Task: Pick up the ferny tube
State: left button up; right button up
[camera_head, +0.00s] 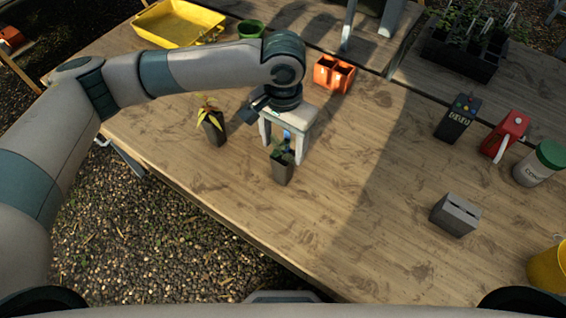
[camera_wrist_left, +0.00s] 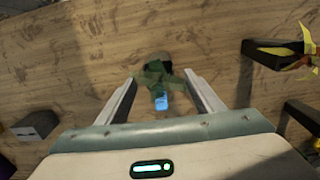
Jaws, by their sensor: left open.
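The ferny tube (camera_head: 282,173) is a dark, narrow square tube with a green plant, standing upright on the wooden table. A blue tag shows at its foliage. My left gripper (camera_head: 284,147) is open above it, its two pale fingers pointing down either side of the foliage. In the left wrist view the green foliage (camera_wrist_left: 155,75) lies between the spread fingers, apart from both, and mostly hides the tube beneath. My right gripper is not in view.
A similar tube with yellow leaves (camera_head: 212,127) stands close on the left. An orange double pot (camera_head: 333,74) is behind. A grey slotted block (camera_head: 456,214), a dark button box (camera_head: 457,119) and a white jar (camera_head: 540,165) are at the right. The table's middle is clear.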

aim_at(283, 155)
pick_arm(q)
jog(key=shift+f, duration=0.35)
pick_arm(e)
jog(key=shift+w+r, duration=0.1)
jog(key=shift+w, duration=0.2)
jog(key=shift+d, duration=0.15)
pick_arm(q)
jog(key=shift+f, duration=0.1)
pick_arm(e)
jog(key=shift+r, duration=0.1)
pick_arm(q)
jog(key=shift+s+f+p, duration=0.1)
jog(key=shift+f+p, duration=0.4)
jog(key=shift+f, duration=0.1)
jog(key=shift+f+p, duration=0.5)
jog(key=shift+f, duration=1.4)
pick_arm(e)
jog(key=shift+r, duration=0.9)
pick_arm(q)
jog(key=shift+c, duration=0.6)
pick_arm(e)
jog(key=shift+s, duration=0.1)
